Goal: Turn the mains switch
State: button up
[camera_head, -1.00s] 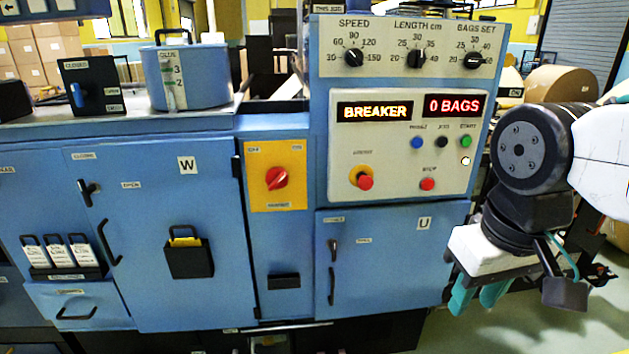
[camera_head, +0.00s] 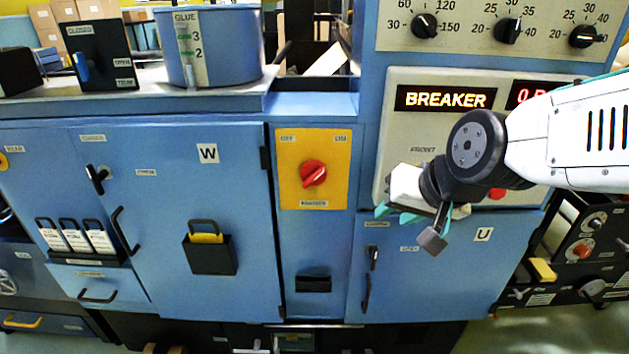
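The mains switch (camera_head: 313,173) is a red rotary knob on a yellow plate (camera_head: 336,150), set in the blue machine front between door W and the display panel. OFF is marked at the plate's upper left and ON at its upper right. The knob's grip is slanted, its raised end toward the upper right. My gripper (camera_head: 382,211) is right of the switch and a little lower, in front of the panel's lower edge, with teal fingertips pointing left. It is apart from the knob. Its fingers are small and partly hidden by the wrist, so their opening is unclear.
Door W (camera_head: 160,240) has a handle and a black pocket (camera_head: 209,253) that stand out. Door U (camera_head: 430,270) has its handles below my gripper. The display (camera_head: 445,97) reads BREAKER. The space directly before the yellow plate is clear.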

jog(key=w+a+f+m+t, duration=0.3)
jog(key=w+a+t, duration=0.2)
jog(key=w+a, duration=0.4)
jog(key=m+t+h, duration=0.4)
jog(key=m+t, duration=0.1)
jog(key=t, duration=0.2)
send_near(316, 178)
jog(key=w, duration=0.8)
jog(key=shift+w+d, duration=0.1)
jog(key=shift+w, duration=0.1)
grip_shut()
